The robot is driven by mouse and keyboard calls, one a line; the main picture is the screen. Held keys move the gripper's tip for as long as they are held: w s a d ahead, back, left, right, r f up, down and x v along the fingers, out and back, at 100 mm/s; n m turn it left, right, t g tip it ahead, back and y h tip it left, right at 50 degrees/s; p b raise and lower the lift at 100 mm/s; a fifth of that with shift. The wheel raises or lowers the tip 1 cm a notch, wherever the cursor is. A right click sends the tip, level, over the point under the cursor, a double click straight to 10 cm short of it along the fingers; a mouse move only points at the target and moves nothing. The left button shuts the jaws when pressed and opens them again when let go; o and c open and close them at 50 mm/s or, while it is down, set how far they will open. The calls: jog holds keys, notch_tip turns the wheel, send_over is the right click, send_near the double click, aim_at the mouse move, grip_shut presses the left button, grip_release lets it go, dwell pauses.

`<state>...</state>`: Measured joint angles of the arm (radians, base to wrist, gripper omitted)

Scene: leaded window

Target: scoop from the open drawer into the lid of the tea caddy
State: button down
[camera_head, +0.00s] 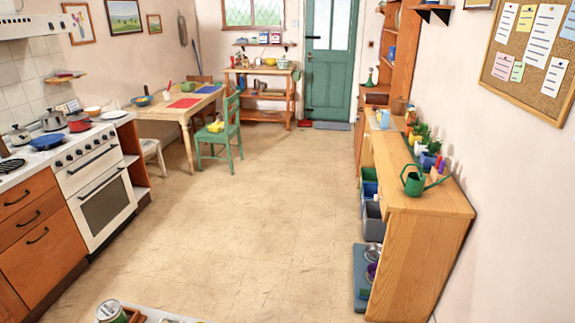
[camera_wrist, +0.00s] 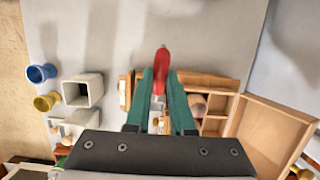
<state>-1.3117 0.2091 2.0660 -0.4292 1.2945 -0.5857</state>
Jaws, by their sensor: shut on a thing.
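In the wrist view my gripper (camera_wrist: 161,76) has its two green fingers shut on a slim red thing (camera_wrist: 161,60), which may be the handle of the scoop. Its lower part is hidden between the fingers. An open wooden drawer or tray (camera_wrist: 268,136) lies to the right of the fingers, and its visible floor looks bare. Wooden compartments (camera_wrist: 214,105) lie beside it, partly behind the right finger, with a brownish rounded object in one. I cannot make out the tea caddy or its lid for sure. My gripper is not in the head view.
In the wrist view a blue cup (camera_wrist: 41,73), a yellow cup (camera_wrist: 46,102) and a square white container (camera_wrist: 82,90) stand left on the grey surface. A labelled tin (camera_head: 111,311) shows at the head view's bottom edge. The kitchen floor (camera_head: 250,180) is clear.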

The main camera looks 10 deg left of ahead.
jog(key=a+f+h, duration=0.1)
jog(key=h, duration=0.1)
jog(key=a+f+h, duration=0.1)
jog(key=a+h, duration=0.1)
jog(key=shift+f, duration=2.35)
jog(key=shift+a+f, duration=0.15)
jog(key=shift+a, duration=0.6)
jog(key=shift+r, duration=0.2)
jog(key=shift+d+r+y, duration=0.3)
jog(key=shift+r+y, duration=0.05)
jog(key=shift+r, duration=0.2)
jog(key=shift+d+r+y, duration=0.3)
jog(key=shift+r+y, duration=0.05)
jog(key=shift+r, duration=0.15)
jog(key=shift+d+r+y, duration=0.9)
jog(key=shift+d+y, duration=0.25)
jog(key=shift+y, duration=0.25)
jog(key=d+y, duration=0.1)
jog(key=y, duration=0.1)
jog(key=d+y, duration=0.2)
jog(key=y, duration=0.1)
jog(key=shift+r, duration=0.4)
